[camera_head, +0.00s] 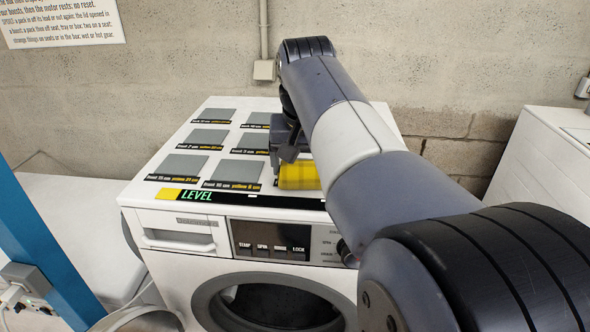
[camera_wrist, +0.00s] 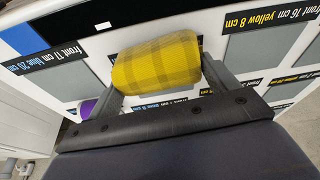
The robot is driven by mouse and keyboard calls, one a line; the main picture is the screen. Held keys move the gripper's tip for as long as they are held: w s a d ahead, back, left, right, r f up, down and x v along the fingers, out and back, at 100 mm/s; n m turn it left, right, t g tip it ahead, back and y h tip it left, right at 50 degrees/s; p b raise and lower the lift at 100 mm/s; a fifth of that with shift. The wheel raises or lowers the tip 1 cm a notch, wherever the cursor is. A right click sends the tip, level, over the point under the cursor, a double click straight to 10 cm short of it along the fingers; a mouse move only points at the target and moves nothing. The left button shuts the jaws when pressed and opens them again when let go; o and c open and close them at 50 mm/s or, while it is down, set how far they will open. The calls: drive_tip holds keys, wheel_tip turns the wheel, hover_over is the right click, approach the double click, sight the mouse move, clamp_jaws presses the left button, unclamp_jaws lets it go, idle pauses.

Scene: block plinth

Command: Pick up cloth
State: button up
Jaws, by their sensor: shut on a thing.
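The cloth (camera_wrist: 160,62) is a yellow roll with a dark checked weave. In the wrist view it lies crosswise between my two fingers, one at each end. In the head view the cloth (camera_head: 300,177) shows at the front right of the white machine's top, partly hidden by my arm. My gripper (camera_wrist: 160,82) is shut on it; in the head view my gripper (camera_head: 288,148) is above the machine top, mostly behind my arm. I cannot tell whether the cloth touches the surface.
The white washing machine (camera_head: 170,222) carries several grey labelled pads (camera_head: 183,165) on top. A purple thing (camera_wrist: 86,107) shows partly beside my left finger. A white appliance (camera_head: 540,160) stands right, a blue post (camera_head: 40,250) left, a concrete wall (camera_head: 190,60) behind.

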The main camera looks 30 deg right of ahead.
sight(304, 162)
drive_tip(key=shift+c, duration=1)
drive_tip(key=shift+r, duration=0.1)
wheel_tip(304, 162, up, 10)
drive_tip(key=shift+f, duration=0.1)
drive_tip(key=o, duration=0.4)
drive_tip(key=c, duration=0.3)
